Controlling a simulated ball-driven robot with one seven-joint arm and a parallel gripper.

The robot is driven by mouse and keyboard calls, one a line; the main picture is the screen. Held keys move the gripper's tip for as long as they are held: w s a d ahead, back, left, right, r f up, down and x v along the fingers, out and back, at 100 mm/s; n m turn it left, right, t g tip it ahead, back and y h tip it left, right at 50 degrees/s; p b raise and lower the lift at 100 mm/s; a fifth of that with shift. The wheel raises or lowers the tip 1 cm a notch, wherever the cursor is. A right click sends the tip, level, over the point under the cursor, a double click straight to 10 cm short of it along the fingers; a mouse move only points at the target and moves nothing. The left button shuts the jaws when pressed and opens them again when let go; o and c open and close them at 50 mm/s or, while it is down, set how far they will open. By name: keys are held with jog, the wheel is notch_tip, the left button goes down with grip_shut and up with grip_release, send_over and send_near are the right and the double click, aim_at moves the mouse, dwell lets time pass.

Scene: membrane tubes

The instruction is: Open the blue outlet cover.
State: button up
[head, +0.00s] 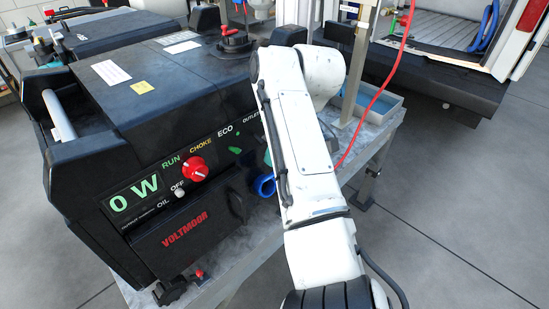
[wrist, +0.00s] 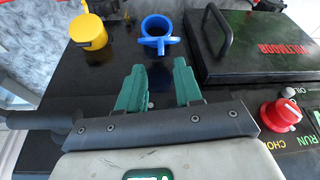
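The blue outlet cover (wrist: 157,43) is on the black generator's front panel in the wrist view. It shows a round rim and a winged tab on its near side; whether it is shut I cannot tell. In the head view the blue cover (head: 264,186) shows just left of my white arm, partly hidden. My gripper (wrist: 159,66) has two green fingers, apart with nothing between them. Their tips are just short of the tab, one on each side of its line, with no clear contact. In the head view my arm hides most of the gripper.
A yellow cap (wrist: 90,32) sits left of the blue cover. A black hatch with a handle (wrist: 215,30) is to its right, and a red knob (wrist: 281,115) is nearer. The generator (head: 150,90) stands on a metal table (head: 240,255). A red cable (head: 380,90) hangs behind my arm.

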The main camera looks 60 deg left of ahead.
jog(key=b+v, duration=0.1)
jog(key=v, duration=0.6)
jog(key=shift+r, duration=0.15)
dwell(0.3)
